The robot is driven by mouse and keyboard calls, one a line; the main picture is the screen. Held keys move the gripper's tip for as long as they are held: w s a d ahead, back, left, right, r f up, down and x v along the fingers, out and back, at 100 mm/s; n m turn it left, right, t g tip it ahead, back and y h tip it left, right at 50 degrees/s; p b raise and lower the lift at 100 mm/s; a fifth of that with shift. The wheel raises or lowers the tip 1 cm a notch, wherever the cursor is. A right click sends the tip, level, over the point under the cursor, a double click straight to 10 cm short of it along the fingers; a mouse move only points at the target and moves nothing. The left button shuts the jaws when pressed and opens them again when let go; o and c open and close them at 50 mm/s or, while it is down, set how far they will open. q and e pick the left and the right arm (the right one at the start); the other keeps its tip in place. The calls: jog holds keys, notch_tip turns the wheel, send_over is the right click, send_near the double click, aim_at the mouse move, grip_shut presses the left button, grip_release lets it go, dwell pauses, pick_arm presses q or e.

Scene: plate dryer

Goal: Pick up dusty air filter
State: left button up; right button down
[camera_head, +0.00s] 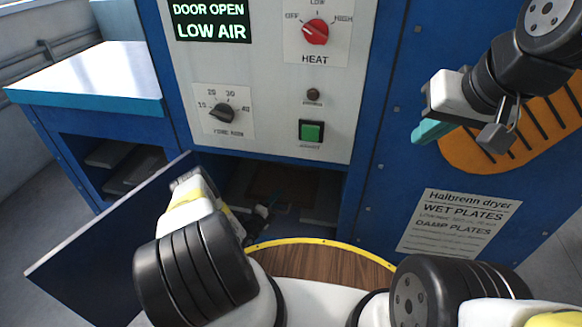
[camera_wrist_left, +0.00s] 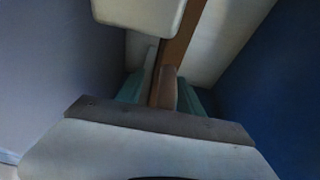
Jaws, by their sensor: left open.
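The open lower compartment of the blue dryer shows a dark brown panel (camera_head: 282,184) inside, dim and partly hidden; I cannot tell for sure that it is the dusty air filter. My left gripper (camera_head: 262,211) reaches into this compartment, mostly dark there. In the left wrist view its teal fingers (camera_wrist_left: 162,92) are apart, with a brown upright piece (camera_wrist_left: 168,88) between them, in line with a brown bar (camera_wrist_left: 184,45). I cannot tell whether the fingers touch it. My right gripper (camera_head: 433,131) is raised before the dryer's right side, its jaw gap unclear.
The open compartment door (camera_head: 105,245) stands to the left of my left arm. A round wooden top with a yellow rim (camera_head: 320,262) lies below the compartment. A white-topped side table (camera_head: 90,80) is at left. The control panel (camera_head: 265,85) reads DOOR OPEN, LOW AIR.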

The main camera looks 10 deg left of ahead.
pick_arm(q)
grip_shut()
dwell(1.4)
